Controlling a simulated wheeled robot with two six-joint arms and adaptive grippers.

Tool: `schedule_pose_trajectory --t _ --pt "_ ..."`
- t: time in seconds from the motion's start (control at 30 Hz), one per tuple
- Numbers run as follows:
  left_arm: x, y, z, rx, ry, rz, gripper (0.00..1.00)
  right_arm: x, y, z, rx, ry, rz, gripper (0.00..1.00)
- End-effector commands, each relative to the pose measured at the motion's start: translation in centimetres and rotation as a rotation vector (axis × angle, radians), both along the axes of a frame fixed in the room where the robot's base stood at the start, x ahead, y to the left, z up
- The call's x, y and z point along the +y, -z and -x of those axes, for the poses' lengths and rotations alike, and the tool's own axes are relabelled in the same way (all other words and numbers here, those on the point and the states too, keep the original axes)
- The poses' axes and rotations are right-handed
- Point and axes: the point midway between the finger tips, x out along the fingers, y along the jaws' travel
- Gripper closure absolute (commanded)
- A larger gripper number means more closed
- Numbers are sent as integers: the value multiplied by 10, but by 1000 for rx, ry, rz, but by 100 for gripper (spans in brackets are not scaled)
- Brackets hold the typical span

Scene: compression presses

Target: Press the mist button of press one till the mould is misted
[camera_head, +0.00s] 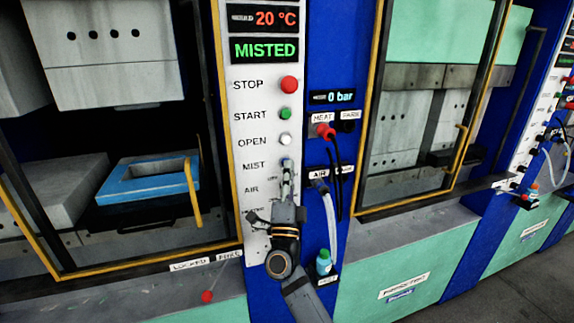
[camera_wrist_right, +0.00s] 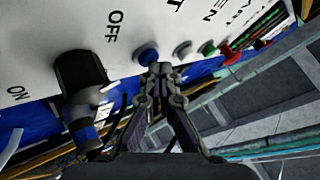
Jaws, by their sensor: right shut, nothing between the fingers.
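The white control panel (camera_head: 259,212) of the press at left carries the buttons. The blue mist button (camera_head: 287,162) is beside the word MIST; it also shows in the right wrist view (camera_wrist_right: 147,56). My right gripper (camera_head: 286,168) is shut and empty, its fingertips (camera_wrist_right: 160,69) right at the mist button. I cannot tell whether they touch it. The panel display (camera_head: 264,50) reads MISTED in green. A blue-framed mould (camera_head: 120,190) lies inside the open press at left. My left gripper is not in view.
The red stop (camera_head: 289,84), green start (camera_head: 285,113) and white open (camera_head: 285,139) buttons sit above. A black knob (camera_wrist_right: 80,70) between ON and OFF is near the gripper. Hoses (camera_head: 331,215) hang at right. A yellow door handle (camera_head: 192,195) stands at left.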

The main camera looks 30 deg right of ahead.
Motion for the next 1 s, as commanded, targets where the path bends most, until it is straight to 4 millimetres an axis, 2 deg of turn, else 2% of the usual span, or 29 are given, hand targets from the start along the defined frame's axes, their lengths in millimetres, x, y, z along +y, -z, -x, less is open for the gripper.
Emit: schedule_pose_trajectory --t 0.23,0.5,0.83,1.0 --pt "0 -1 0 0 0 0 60 1 0 3 1 -1 0 100" --pt "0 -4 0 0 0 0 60 4 1 17 1 -1 0 100" --pt "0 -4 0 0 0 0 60 5 1 19 1 0 -1 100" --pt "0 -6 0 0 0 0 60 8 1 34 3 0 -2 100"
